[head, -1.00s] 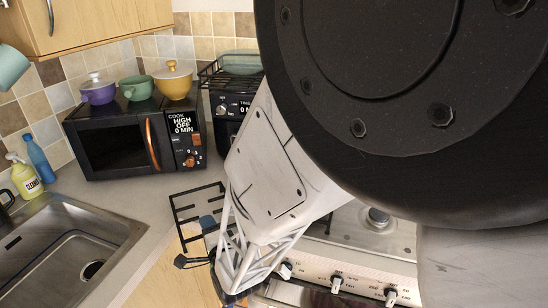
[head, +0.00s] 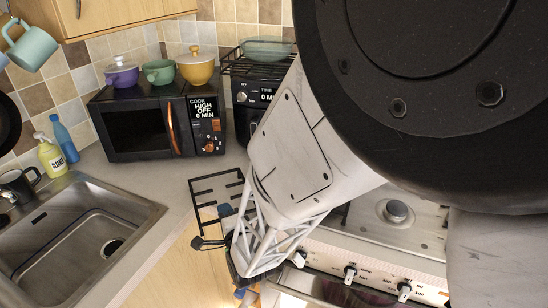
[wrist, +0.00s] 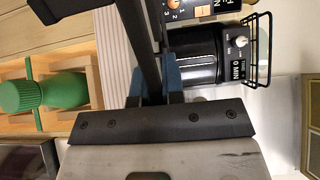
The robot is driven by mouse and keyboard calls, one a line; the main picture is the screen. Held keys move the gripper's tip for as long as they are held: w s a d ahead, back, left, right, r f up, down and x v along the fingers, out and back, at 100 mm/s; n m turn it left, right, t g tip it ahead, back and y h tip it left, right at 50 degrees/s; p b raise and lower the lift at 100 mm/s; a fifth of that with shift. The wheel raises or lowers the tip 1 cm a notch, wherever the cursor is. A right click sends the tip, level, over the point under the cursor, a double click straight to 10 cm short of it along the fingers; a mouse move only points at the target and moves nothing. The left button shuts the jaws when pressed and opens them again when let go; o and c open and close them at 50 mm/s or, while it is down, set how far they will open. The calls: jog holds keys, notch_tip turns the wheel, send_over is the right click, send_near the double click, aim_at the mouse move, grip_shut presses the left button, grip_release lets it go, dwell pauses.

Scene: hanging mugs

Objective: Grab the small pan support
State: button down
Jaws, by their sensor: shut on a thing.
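The small pan support (head: 215,175) is a black, thin-barred square frame in the head view, held in the air in front of the counter edge. My gripper (head: 226,211) has blue fingertips and is shut on it at its near side. In the wrist view the dark bar of the support (wrist: 137,38) runs up from between the blue fingers of my gripper (wrist: 154,82). Part of the support is hidden by my arm in the head view and is cut off by the frame in the wrist view.
The stove (head: 350,238) with a bare burner (head: 396,211) lies right of my gripper. The sink (head: 70,238) is at left, the microwave (head: 140,130) behind. A black appliance with a wire rack (head: 255,65) stands beside the microwave. A green bottle (wrist: 52,92) shows in the wrist view.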

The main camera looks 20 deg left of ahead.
jog(key=shift+r, duration=0.2)
dwell(0.3)
jog(key=v, duration=3.1)
jog(key=shift+s+d+r, duration=0.15)
jog(key=shift+s+d, duration=0.1)
jog(key=shift+d, duration=0.05)
jog(key=shift+d, duration=0.1)
